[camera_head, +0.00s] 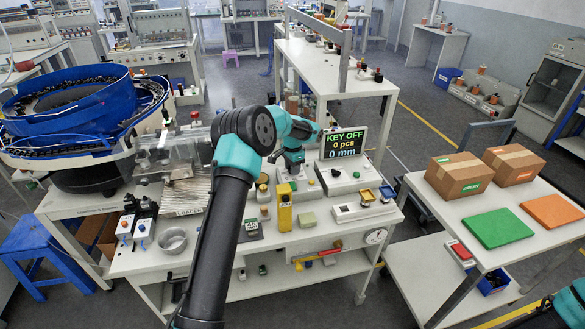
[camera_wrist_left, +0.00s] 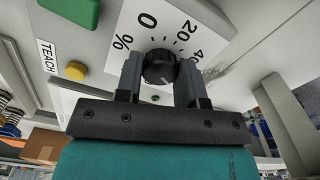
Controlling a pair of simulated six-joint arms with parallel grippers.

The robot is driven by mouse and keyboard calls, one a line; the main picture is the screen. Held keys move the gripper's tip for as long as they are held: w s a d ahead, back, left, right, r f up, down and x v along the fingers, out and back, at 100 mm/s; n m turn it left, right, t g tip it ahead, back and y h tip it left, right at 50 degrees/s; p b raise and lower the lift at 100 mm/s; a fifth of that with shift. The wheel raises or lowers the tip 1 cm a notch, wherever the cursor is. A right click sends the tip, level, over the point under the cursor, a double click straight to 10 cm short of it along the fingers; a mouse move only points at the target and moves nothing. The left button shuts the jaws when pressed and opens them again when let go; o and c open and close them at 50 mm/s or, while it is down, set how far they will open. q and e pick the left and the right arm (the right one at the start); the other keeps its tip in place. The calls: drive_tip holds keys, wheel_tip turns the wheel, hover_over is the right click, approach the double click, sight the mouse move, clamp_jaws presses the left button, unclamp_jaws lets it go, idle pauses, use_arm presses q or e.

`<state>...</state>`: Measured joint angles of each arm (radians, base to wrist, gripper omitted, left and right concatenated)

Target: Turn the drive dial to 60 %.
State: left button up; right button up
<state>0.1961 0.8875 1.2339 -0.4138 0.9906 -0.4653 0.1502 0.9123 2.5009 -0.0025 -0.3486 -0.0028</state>
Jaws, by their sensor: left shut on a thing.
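The drive dial (camera_wrist_left: 159,67) is a black round knob on a white scale plate in the left wrist view. The figures 0, 20 and part of 40 and a % sign show; the rest of the scale is hidden behind the gripper. I cannot read the pointer's setting surely. My left gripper (camera_wrist_left: 160,75) is shut on the knob, one finger on each side. In the head view my left gripper (camera_head: 291,160) is low at the control boxes, and the dial is hidden there. The display (camera_head: 343,143) reads KEY OFF, 0 pcs, 0 mm. My right gripper is not seen.
A yellow button (camera_wrist_left: 75,71) marked TEACH and a green part (camera_wrist_left: 75,10) are near the dial. A control box (camera_head: 345,176) stands to the right of the left gripper; a yellow upright block (camera_head: 285,208) is in front. The blue bowl feeder (camera_head: 70,95) stands left.

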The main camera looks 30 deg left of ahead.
use_arm(q)
drive_tip(key=o, duration=0.9)
wheel_tip(320, 180, up, 18)
drive_tip(key=shift+f, duration=0.25)
idle(0.5)
